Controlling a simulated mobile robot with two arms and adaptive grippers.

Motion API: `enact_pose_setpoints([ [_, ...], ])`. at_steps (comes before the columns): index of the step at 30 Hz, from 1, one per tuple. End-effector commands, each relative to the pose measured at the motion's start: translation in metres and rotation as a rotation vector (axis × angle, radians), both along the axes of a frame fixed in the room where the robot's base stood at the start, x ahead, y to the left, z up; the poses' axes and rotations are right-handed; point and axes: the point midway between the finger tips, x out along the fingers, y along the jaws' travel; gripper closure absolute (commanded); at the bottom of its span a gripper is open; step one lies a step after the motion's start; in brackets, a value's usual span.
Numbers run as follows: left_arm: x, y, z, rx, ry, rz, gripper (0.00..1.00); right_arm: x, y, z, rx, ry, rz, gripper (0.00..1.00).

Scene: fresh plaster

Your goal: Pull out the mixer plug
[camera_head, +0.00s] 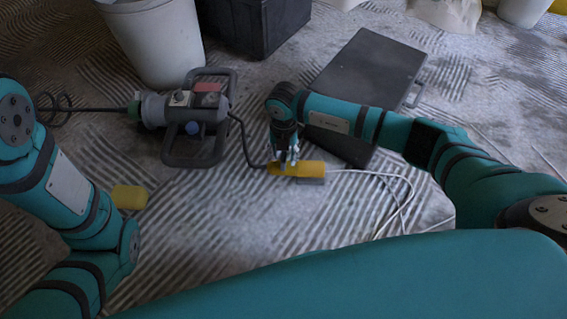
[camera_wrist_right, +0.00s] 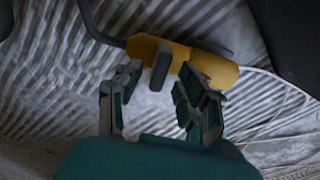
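The mixer (camera_head: 185,112) lies on the floor at the left in the head view, with a grey-black frame and a long rod with a whisk. Its black cord (camera_head: 244,140) runs to a yellow plug and coupling (camera_head: 312,168); a white cable leaves the other side. In the wrist view the black cord meets the yellow body's left end (camera_wrist_right: 143,48). My right gripper (camera_head: 286,160) is directly over the yellow body. Its fingers (camera_wrist_right: 158,92) are apart, with a dark grey part (camera_wrist_right: 162,66) of the connector showing between their tips. Contact cannot be told. My left gripper is out of view.
A dark flat case (camera_head: 365,75) lies behind the right arm. A white bucket (camera_head: 157,40) and a dark crate (camera_head: 258,22) stand at the back. A yellow block (camera_head: 128,197) lies near my left arm. The ridged floor in front of the plug is clear.

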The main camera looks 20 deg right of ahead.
Motion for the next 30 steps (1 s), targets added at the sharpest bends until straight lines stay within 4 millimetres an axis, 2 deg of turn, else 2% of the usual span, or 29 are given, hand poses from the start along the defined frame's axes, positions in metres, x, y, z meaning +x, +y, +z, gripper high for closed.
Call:
enact_pose_setpoints([
  [1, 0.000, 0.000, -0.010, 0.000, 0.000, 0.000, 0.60, 0.000, 0.000, -0.012, 0.000, 0.000, 0.000, 0.62],
  [6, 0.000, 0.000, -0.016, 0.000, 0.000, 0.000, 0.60, 0.000, 0.000, -0.023, 0.000, 0.000, 0.001, 0.62],
  [16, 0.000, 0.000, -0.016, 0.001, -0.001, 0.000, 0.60, 0.000, 0.000, -0.024, 0.001, 0.000, 0.001, 0.62],
  [25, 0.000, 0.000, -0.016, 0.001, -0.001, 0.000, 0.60, 0.000, 0.000, -0.024, 0.001, 0.000, 0.001, 1.00],
  [30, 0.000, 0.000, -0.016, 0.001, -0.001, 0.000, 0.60, 0.000, 0.000, -0.024, 0.001, 0.000, 0.001, 1.00],
])
